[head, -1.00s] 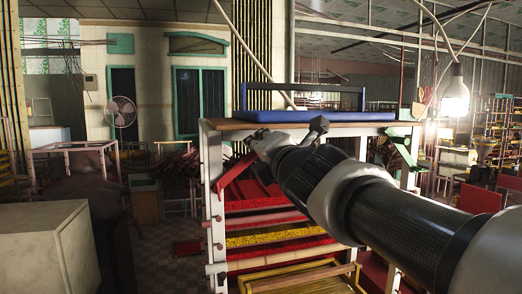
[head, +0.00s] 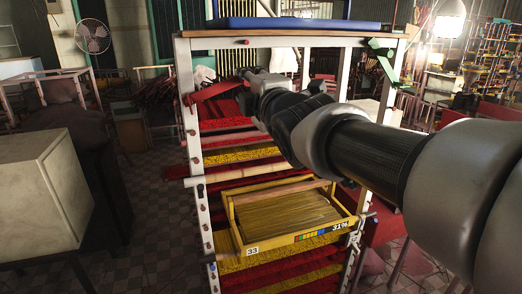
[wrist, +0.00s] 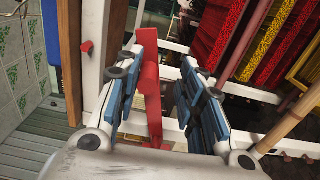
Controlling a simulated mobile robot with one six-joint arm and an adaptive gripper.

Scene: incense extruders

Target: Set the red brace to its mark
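The red brace (head: 215,90) is a flat red bar at the upper left of the rack, slanting from the left post towards my gripper in the head view. In the wrist view the red brace (wrist: 151,95) stands between the two blue-padded fingers of my gripper (wrist: 160,62). Gaps show on both sides of it, so the gripper is open around the bar and not clamped on it. In the head view my gripper (head: 246,82) is at the brace's right end, its fingers mostly hidden. I cannot make out the mark.
The rack's white left post (head: 188,140) and wooden top (head: 290,33) are close to my gripper. A green brace (head: 382,48) is at the upper right. A yellow tray (head: 240,247) of sticks projects from the front. A pale box (head: 40,190) stands left, with clear floor between.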

